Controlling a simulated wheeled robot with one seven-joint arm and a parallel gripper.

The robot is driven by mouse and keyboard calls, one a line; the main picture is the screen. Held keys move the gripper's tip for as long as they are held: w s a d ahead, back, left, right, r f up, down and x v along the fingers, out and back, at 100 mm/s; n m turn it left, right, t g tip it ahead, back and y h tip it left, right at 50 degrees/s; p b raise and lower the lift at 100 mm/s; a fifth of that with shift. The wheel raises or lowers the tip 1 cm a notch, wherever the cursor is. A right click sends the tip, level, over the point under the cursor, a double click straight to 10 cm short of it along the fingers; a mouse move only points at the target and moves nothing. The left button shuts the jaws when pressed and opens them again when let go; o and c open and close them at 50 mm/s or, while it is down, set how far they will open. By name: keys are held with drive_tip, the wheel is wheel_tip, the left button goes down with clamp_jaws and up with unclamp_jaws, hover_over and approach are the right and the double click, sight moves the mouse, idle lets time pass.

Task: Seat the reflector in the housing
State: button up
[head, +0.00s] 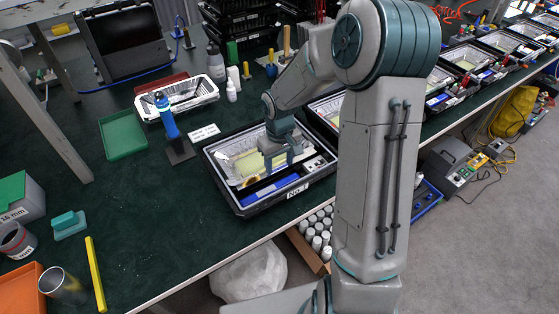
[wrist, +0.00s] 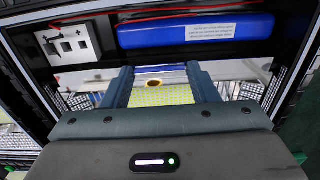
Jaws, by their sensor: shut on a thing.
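The housing (head: 243,210) is a black open case marked No.1 on the dark green bench in the head view. My gripper (head: 281,160) reaches down into it from above. In the wrist view my gripper (wrist: 160,82) has its two fingers on either side of a silvery part with a dark-centred spot and a yellow gridded panel below it. This part is the reflector (wrist: 233,70), and the gripper is shut on it. The reflector lies within the housing's outline. Whether it touches the housing floor cannot be told, and the gripper body hides its near part.
In the housing, a blue block (wrist: 195,32) and a white terminal piece (wrist: 68,43) lie beside the reflector. More housings line the bench to the right.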

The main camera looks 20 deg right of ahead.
drive_tip(key=o, duration=1.4)
drive_tip(key=shift+c, duration=0.2)
wheel_tip(320, 180, up, 14)
drive_tip(key=shift+f, duration=0.15)
drive_tip(key=s+r+m+t, duration=0.3)
drive_tip(key=s, duration=1.7)
drive_tip(key=shift+s+r+m, duration=0.15)
drive_tip(key=shift+s+m, duration=0.2)
drive_tip(key=shift+m, duration=0.05)
